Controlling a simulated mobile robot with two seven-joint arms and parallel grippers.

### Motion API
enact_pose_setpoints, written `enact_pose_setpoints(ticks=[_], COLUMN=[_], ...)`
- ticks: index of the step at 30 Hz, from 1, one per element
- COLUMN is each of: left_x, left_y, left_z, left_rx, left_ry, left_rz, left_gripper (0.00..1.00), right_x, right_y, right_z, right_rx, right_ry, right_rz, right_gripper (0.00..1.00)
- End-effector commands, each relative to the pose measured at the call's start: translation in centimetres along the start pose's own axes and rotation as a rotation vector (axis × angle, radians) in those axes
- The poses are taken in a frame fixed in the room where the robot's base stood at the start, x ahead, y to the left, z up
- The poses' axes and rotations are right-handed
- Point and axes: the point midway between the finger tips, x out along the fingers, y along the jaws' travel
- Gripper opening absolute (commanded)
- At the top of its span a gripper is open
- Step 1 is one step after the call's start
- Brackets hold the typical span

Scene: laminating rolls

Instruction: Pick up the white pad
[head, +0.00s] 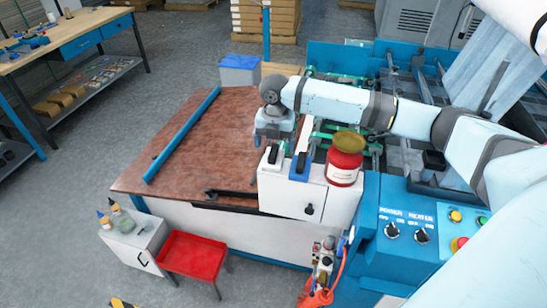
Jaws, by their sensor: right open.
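My right gripper (272,140) points down over the rear left corner of the white cabinet top, and its fingers are small and partly hidden. Just below it, a small white block with a dark top (272,156) sits on the cabinet top. It looks like the white pad, but it is too small to be sure. The gripper is open and close above the block; I cannot tell whether they touch. My left gripper is not in view.
On the white cabinet (285,195), a blue holder (299,168) and a red tin with a yellow lid (345,167) stand right of the block. The brown table (185,150) at left carries a blue bar (182,135). A control panel (405,230) stands at front right.

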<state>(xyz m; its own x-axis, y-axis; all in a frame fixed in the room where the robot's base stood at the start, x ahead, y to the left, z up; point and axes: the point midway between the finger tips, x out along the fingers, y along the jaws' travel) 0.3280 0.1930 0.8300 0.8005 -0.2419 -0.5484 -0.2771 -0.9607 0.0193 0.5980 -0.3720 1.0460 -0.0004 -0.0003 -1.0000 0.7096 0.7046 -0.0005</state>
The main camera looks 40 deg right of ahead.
Motion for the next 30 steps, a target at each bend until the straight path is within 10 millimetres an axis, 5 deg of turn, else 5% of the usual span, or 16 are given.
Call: enact_pose_setpoints(ticks=[9,18,26,30], left_x=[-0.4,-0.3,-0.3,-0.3], left_y=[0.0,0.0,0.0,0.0], left_z=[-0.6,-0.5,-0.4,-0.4], left_rx=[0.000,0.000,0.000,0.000], left_ry=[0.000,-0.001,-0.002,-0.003], left_rz=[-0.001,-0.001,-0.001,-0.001], left_gripper=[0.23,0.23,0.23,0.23], right_x=[4.3,5.0,4.9,4.9], right_y=[0.4,0.3,0.3,0.3], right_z=[0.3,0.3,0.3,0.3], right_rx=[0.001,0.000,0.000,0.000], right_ry=[0.001,0.000,-0.001,-0.001], right_rz=[-0.001,0.000,0.000,0.000], right_gripper=[0.88,0.88,0.35,0.35])
